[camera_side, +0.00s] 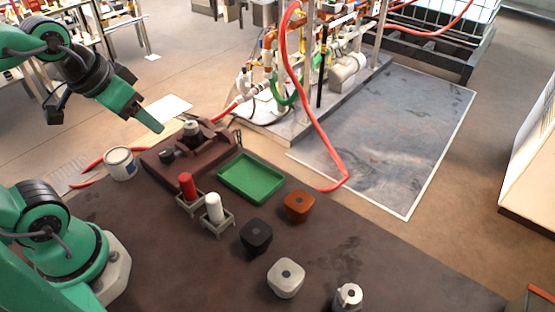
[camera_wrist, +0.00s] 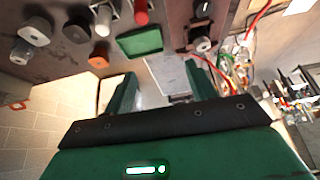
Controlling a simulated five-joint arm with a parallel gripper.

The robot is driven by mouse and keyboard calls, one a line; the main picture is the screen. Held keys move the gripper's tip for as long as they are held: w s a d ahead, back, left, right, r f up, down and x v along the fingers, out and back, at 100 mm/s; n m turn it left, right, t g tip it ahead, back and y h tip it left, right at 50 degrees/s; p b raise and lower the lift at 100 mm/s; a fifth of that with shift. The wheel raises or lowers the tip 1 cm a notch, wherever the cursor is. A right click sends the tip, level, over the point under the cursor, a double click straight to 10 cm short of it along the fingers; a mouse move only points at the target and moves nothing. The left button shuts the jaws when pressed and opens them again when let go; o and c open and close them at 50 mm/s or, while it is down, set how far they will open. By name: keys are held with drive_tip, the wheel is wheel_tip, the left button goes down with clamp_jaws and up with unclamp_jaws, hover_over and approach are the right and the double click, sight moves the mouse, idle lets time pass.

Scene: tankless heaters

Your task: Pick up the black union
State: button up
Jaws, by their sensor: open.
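The black union (camera_side: 256,236) appears to be the dark rounded block with a small round mark on its top. It stands upright on the dark brown table, left of and nearer than the orange-brown block. In the wrist view it shows at the upper left (camera_wrist: 76,30). My gripper (camera_side: 150,122) is raised over the far left of the table, near the brown fixture and well away from the black union. In the wrist view the fingers (camera_wrist: 162,88) are apart with nothing between them.
An orange-brown block (camera_side: 299,206), a white block (camera_side: 286,278) and a silver cylinder (camera_side: 348,297) stand near the union. Red (camera_side: 187,185) and white (camera_side: 214,207) cylinders sit in holders. A green tray (camera_side: 272,184) lies beyond. A brown fixture (camera_side: 168,172) and a can (camera_side: 120,163) stand left.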

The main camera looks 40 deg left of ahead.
drive_tip(key=w+a+f+m+g, duration=0.25)
drive_tip(key=w+a, duration=0.25)
drive_tip(key=w, duration=0.4)
drive_tip(key=m+g, duration=0.2)
drive_tip(key=g, duration=0.1)
hover_over(190, 124)
drive_tip(key=f, duration=0.8)
drive_tip(key=shift+s+d, duration=0.15)
drive_tip(key=shift+d, duration=0.2)
drive_tip(key=shift+w+a+f, duration=0.25)
drive_tip(key=shift+a+f, duration=0.1)
drive_tip(key=shift+f, duration=0.2)
drive_tip(key=shift+f, duration=0.1)
drive_tip(key=shift+f, duration=1.2)
drive_tip(key=shift+f, duration=0.15)
drive_tip(key=shift+s+f, duration=0.15)
drive_tip(key=shift+f, duration=2.3)
